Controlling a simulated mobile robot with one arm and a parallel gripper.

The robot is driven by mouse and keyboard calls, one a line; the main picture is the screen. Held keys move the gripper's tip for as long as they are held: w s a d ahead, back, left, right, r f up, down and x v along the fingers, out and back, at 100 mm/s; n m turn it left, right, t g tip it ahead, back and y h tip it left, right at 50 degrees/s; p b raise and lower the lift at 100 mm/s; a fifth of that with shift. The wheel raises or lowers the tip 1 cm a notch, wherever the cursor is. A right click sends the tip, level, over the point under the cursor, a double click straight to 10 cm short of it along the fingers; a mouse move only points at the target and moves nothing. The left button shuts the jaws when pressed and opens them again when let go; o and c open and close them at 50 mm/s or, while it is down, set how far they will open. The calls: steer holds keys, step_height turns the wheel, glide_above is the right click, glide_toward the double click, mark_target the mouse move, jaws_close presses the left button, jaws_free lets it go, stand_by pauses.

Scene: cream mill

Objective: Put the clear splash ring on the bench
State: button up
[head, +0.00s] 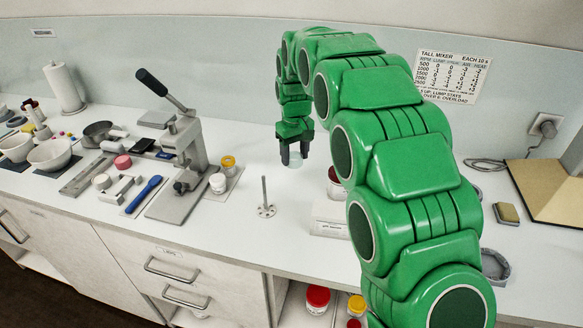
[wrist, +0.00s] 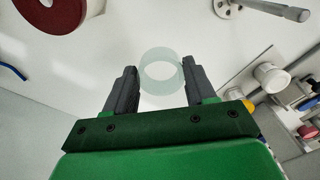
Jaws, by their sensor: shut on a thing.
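The clear splash ring (wrist: 161,89) is a pale, see-through short tube between my two dark fingers in the wrist view. My gripper (wrist: 156,82) is shut on it. In the head view my gripper (head: 294,153) points down at the back middle of the white bench (head: 240,250), with the ring (head: 295,163) faintly visible at its fingertips. I cannot tell whether the ring touches the bench or hangs just above it.
A metal post on a round foot (head: 265,208) stands left and in front of my gripper. A dark red-topped jar (head: 334,182) is to the right, behind a white labelled box (head: 329,219). A lever press (head: 185,160) stands left.

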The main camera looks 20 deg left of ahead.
steer(key=shift+w+a+f, duration=0.35)
steer(key=shift+w+f, duration=0.35)
steer(key=shift+f, duration=0.25)
steer(key=shift+w+a+f, duration=0.35)
steer(key=shift+w+f, duration=0.3)
steer(key=shift+f, duration=0.35)
steer(key=shift+w+a+f, duration=0.35)
steer(key=shift+w+f, duration=0.35)
steer(key=shift+f, duration=1.8)
steer(key=shift+f, duration=0.15)
steer(key=o, duration=1)
step_height(320, 180, up, 12)
steer(key=shift+r, duration=0.2)
